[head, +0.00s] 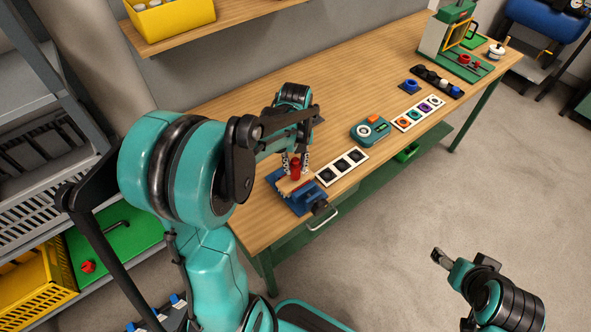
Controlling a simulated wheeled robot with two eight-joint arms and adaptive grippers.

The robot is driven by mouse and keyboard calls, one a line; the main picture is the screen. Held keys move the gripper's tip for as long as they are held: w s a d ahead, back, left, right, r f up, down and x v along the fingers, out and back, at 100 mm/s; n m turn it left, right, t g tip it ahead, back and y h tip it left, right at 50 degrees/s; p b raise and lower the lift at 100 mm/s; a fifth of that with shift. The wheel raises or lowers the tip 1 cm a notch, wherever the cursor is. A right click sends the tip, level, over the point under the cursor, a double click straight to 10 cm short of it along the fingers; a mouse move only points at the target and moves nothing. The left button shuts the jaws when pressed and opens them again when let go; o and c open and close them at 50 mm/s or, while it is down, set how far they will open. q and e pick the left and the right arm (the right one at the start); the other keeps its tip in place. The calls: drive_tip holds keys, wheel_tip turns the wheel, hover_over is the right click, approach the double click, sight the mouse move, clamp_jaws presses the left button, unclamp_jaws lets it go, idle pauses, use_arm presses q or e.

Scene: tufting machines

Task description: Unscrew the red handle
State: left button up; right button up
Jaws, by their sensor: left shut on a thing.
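The red handle (296,169) stands upright on the blue vise-like fixture (307,199) at the near edge of the wooden workbench. My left gripper (294,164) points down from above and is shut on the red handle, with a finger on each side. The lower end of the handle is small in view, so its thread cannot be made out. My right gripper (440,258) is away from the bench at the lower right, above the floor; its fingers are too unclear to tell open from shut.
On the bench (230,105), a white tray with dark squares (341,166), a teal device (370,130) and a tray of coloured pieces (418,113) lie right of the fixture. A green machine (450,40) stands at the far end. A yellow bin (170,20) sits on the shelf above.

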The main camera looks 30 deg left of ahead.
use_arm(q)
drive_tip(key=n, duration=0.8)
drive_tip(key=shift+r, duration=0.1)
drive_tip(key=n, duration=0.3)
drive_tip(key=shift+n, duration=0.3)
drive_tip(key=n, duration=0.4)
drive_tip(key=o, duration=0.9)
drive_tip(key=shift+o, duration=0.2)
